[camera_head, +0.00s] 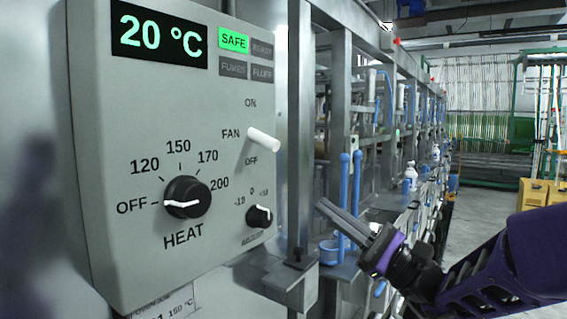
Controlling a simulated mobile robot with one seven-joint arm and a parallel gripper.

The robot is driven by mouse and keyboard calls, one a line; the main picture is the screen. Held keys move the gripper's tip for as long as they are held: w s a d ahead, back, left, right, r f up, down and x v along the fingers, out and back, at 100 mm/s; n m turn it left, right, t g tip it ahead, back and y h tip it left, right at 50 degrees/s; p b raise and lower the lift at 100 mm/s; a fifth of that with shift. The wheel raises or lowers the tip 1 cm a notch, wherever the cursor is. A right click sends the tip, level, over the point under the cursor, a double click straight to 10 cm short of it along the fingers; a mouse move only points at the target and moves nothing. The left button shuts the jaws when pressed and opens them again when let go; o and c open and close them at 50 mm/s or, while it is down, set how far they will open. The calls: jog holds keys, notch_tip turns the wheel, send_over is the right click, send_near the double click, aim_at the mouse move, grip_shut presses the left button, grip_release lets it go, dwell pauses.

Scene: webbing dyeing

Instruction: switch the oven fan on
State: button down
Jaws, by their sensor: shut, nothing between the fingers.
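The oven control panel (215,95) fills the left of the head view. Its white fan lever (263,140) sticks out between the ON label above and the OFF label below, tilted slightly down towards OFF. My gripper (324,206) is to the right of and below the lever, apart from it. Its fingers are shut and empty, pointing up and left towards the panel.
The black HEAT knob (187,197) points at OFF. A small black knob (259,216) sits right of it. The display (159,36) reads 20 °C, with SAFE lit green. Metal frames with blue handles (345,185) stand behind my gripper.

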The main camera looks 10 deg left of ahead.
aim_at(263, 139)
jog(key=a+r+p, duration=0.1)
jog(key=a+r, duration=0.7)
jog(key=shift+s+r, duration=0.15)
jog(key=shift+s, duration=0.05)
jog(key=shift+r+p, duration=0.15)
jog(key=shift+p, duration=0.2)
jog(key=shift+s+d+r+h+p, duration=0.1)
jog(key=shift+h+p, duration=0.25)
jog(key=shift+h, duration=0.15)
